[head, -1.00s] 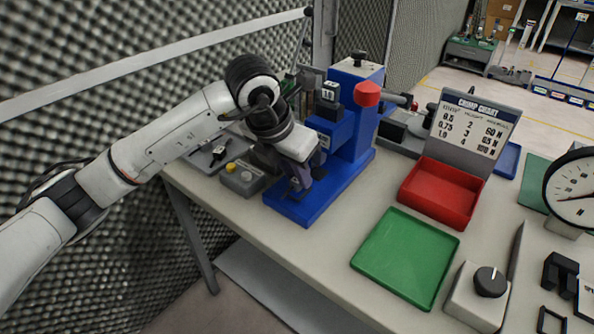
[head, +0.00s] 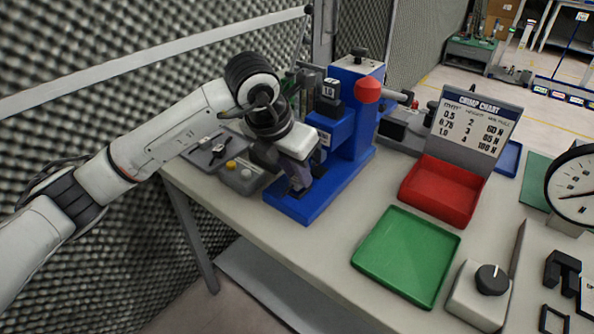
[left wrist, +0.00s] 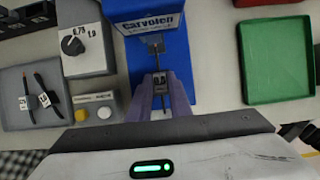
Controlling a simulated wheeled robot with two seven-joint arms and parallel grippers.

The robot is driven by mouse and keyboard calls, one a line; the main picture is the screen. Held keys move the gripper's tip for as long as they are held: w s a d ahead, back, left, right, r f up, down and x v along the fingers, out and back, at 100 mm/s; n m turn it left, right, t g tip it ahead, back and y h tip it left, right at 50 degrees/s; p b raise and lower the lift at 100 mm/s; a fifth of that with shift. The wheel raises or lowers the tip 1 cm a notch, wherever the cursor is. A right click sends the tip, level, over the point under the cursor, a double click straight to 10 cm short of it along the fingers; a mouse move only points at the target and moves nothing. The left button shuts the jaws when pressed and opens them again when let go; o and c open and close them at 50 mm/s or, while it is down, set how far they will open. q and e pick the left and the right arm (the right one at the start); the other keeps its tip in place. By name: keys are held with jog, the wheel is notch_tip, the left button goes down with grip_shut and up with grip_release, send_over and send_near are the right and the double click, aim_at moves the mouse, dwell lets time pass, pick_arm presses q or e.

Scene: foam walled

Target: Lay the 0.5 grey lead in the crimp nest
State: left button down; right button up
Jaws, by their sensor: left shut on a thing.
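My left gripper (left wrist: 160,98) is shut on a lead with a tag (left wrist: 160,82) that seems to read 0.5. Its dark end points towards the blue crimp press (left wrist: 117,50). In the head view the gripper (head: 299,190) is low over the front of the press base (head: 310,212). The lead is hidden there by the gripper. The crimp nest lies around the small metal part (left wrist: 157,42) under the press head; I cannot tell whether the lead touches it. My right gripper is not in view.
A grey tray (left wrist: 15,88) with other tagged leads lies left of the press, beside a selector box (left wrist: 88,60) and a button box (left wrist: 88,112). A green tray (head: 405,255), a red bin (head: 440,190) and a crimp chart (head: 478,122) are to the right.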

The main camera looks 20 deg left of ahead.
pick_arm(q)
jog(key=shift+f+b, duration=0.4)
jog(key=shift+f, duration=0.05)
jog(key=c, duration=1.5)
grip_release()
jog(key=shift+c, duration=0.2)
jog(key=v, duration=1)
jog(key=shift+r, duration=0.2)
jog(key=shift+s, duration=0.15)
